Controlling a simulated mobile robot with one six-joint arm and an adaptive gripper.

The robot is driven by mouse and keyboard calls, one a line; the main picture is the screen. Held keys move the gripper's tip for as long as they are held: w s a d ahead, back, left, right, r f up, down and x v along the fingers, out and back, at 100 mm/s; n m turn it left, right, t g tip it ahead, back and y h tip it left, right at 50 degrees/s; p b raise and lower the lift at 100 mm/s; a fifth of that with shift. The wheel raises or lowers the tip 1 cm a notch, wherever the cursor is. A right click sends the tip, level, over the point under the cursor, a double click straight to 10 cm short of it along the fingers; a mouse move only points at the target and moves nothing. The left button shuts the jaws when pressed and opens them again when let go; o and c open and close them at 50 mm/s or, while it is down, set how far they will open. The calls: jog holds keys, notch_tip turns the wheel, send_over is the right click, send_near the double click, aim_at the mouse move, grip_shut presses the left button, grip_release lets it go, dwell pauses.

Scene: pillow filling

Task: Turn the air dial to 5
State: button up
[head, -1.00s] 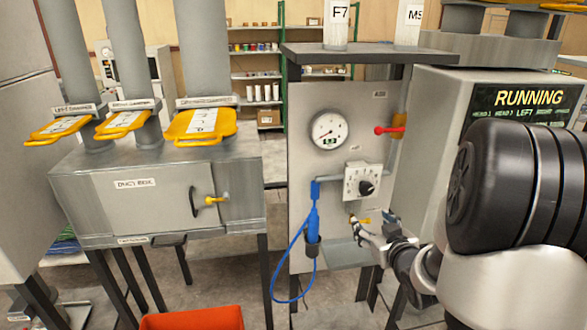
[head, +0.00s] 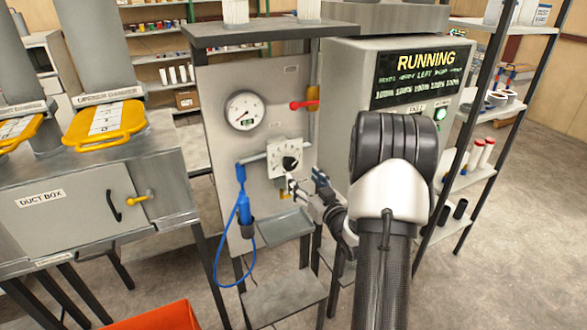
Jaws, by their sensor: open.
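The air dial (head: 289,162) is a black knob on a pale square plate (head: 276,158) with markings, low on the grey upright panel (head: 221,116). The marking it points to is too small to read. A round white pressure gauge (head: 245,111) sits above it. My gripper (head: 303,186) is open, just below and to the right of the dial. Its fingertips are at or very near the knob. I cannot tell whether they touch it.
A red-handled lever (head: 304,104) is at the panel's upper right. A blue tool (head: 243,196) with a looped hose hangs to the left. The machine with the RUNNING screen (head: 424,75) stands right of the panel. A duct box (head: 84,210) is on the left.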

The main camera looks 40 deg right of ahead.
aim_at(291, 165)
jog(key=x, duration=0.7)
jog(key=shift+w, duration=0.25)
jog(key=shift+c, duration=0.3)
jog(key=c, duration=1)
jog(key=shift+f+b, duration=0.1)
jog(key=shift+b, duration=0.45)
jog(key=n+b, duration=0.2)
jog(key=b, duration=0.2)
jog(key=shift+f+n, duration=0.1)
jog(key=shift+n, duration=0.2)
jog(key=n+b, duration=0.3)
jog(key=b, duration=0.1)
